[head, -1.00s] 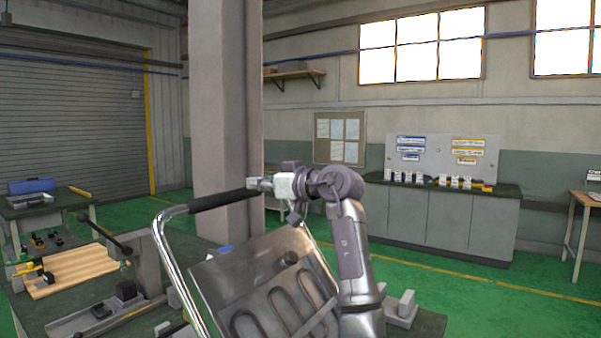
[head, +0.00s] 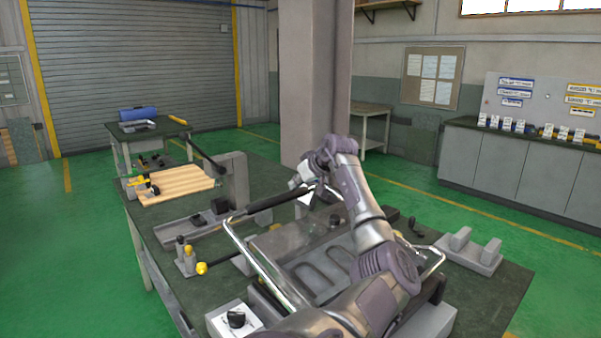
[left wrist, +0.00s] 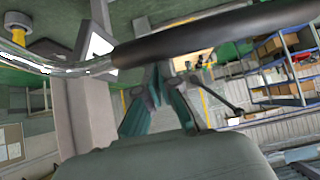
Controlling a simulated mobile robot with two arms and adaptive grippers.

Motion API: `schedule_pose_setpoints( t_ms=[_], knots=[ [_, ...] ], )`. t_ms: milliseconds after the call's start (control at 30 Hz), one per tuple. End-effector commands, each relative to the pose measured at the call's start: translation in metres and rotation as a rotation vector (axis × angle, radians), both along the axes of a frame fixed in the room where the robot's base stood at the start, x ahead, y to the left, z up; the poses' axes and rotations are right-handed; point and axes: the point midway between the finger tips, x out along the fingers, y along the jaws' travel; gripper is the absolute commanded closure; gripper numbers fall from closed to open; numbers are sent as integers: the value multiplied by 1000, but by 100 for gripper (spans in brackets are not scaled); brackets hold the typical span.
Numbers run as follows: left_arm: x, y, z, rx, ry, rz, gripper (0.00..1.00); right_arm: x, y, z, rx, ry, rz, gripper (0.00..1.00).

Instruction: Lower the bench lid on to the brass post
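The bench lid is a chrome tube frame (head: 262,262) with a black handle bar (head: 262,204), raised at a slant over a plate with a looped heating element. The handle also crosses the top of the left wrist view (left wrist: 210,32). My left gripper (head: 305,186) is at the handle's right end. In the left wrist view its fingers (left wrist: 158,85) converge beside the handle, which hides their tips, so I cannot tell whether they are closed. A yellow, brass-like knob (head: 202,268) stands left of the lid, apart from it; I cannot tell if it is the post. My right gripper is out of view.
A wooden board (head: 172,184) and a grey lever fixture (head: 232,180) stand at the bench's back left. A white box with a black knob (head: 236,320) is at the front. A grey bracket (head: 468,250) is at the right. A pillar (head: 312,80) rises behind the bench.

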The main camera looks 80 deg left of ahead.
Motion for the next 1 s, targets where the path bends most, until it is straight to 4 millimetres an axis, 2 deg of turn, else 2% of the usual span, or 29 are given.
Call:
schedule_pose_setpoints(
  t_ms=[33,167,667,833,1000],
  knots=[
    [4,0,-10,-11,-4,-7,100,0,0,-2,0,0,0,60],
    [3,2,-15,-11,-5,-8,100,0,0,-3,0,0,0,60],
    [4,1,-14,-7,-5,-9,100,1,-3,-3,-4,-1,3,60],
    [10,-12,1,-3,-5,-7,100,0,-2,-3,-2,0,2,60],
    [22,-36,26,0,-4,-5,100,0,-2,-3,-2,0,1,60]
  ],
)
